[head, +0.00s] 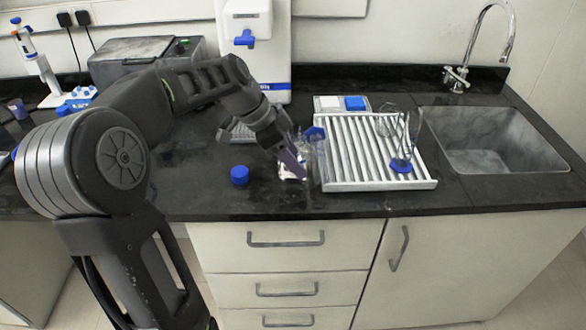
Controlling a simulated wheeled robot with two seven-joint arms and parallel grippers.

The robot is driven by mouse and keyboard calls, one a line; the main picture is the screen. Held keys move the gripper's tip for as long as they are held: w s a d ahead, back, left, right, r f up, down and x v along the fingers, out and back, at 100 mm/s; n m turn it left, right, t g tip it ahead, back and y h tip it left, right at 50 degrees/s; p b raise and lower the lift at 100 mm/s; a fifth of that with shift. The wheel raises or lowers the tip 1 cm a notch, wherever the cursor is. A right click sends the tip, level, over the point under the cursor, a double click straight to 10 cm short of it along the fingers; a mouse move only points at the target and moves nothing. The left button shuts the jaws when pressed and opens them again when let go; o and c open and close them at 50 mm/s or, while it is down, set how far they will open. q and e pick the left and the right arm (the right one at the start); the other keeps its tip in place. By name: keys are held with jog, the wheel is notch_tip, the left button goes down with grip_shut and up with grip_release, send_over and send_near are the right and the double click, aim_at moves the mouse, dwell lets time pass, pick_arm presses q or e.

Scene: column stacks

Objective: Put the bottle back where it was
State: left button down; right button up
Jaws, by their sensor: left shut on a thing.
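My left arm comes in from the left and reaches over the dark counter. My left gripper (293,164) points down near the counter's front, just left of the drying rack. It is shut on a clear bottle (288,172), which is small in view and partly hidden by the fingers. Clear glassware with a blue part (315,133) stands close to the right of the fingers; its outline is hard to separate from the bottle. I cannot tell whether the bottle touches the counter. My right gripper is not in view.
A white slatted drying rack (345,178) with clear glassware (404,145) lies on the right, before the sink (500,150). A blue cap (239,175) sits on the counter left of the gripper. A white dispenser (262,60) stands behind. The counter's front edge is near.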

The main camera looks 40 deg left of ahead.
pick_arm(q)
jog(key=shift+f, duration=1.8)
jog(key=shift+f, duration=0.1)
jog(key=shift+f, duration=0.15)
jog(key=c, duration=0.6)
grip_release()
jog(key=shift+c, duration=0.2)
jog(key=shift+r, duration=0.35)
jog(key=v, duration=1.1)
jog(key=shift+s+a+r, duration=0.15)
jog(key=shift+s+r, duration=0.1)
jog(key=shift+r, duration=0.05)
